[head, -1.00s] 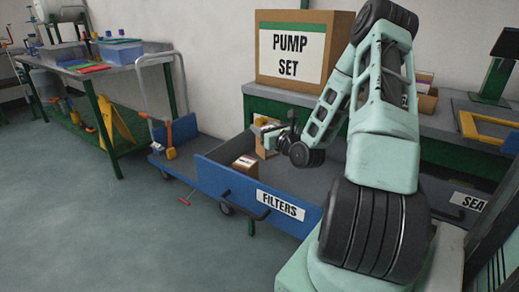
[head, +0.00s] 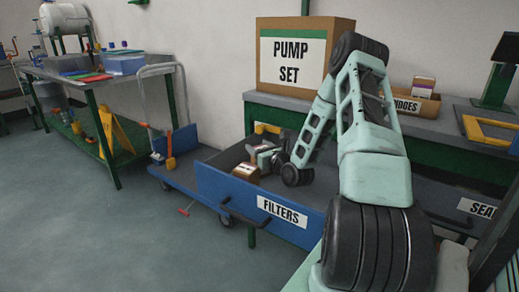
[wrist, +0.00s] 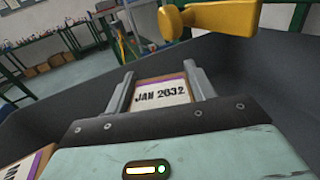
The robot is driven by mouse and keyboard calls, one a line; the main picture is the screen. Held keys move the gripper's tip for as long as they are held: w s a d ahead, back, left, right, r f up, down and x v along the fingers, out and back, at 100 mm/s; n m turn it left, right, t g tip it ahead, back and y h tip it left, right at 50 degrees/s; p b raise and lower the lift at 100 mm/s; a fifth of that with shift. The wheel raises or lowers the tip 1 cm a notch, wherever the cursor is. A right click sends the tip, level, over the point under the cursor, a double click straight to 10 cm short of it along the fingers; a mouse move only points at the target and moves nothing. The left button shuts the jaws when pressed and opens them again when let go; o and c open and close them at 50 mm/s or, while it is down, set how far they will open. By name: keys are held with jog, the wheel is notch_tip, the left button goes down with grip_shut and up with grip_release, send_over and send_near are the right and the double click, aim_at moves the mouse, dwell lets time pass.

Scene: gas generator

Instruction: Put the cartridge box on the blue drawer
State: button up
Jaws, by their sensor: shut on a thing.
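The blue drawer (head: 215,185), labelled FILTERS, is pulled open. My gripper (head: 268,158) is down inside it, near its left end. In the wrist view my gripper (wrist: 162,88) is shut on a cartridge box (wrist: 160,92) with a purple-edged label reading JAN 2032. The dark drawer interior surrounds the held box; I cannot tell whether it touches the floor. In the head view the held box is hardly distinguishable behind the gripper. A second brown box (head: 246,169) sits in the drawer just left of the gripper; it also shows at the lower left of the wrist view (wrist: 22,168).
A yellow handle (wrist: 210,17) stands close beyond the gripper. An open carton (head: 412,103) marked with letters ending in IDGES holds a box on the grey counter. A large PUMP SET carton (head: 292,60) stands behind. A blue trolley (head: 182,176) is left of the drawer.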

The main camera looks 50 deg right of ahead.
jog(key=o, duration=1)
jog(key=shift+o, duration=0.2)
jog(key=shift+s, duration=0.15)
jog(key=p+v, duration=0.1)
jog(key=v, duration=0.6)
jog(key=shift+r, duration=0.1)
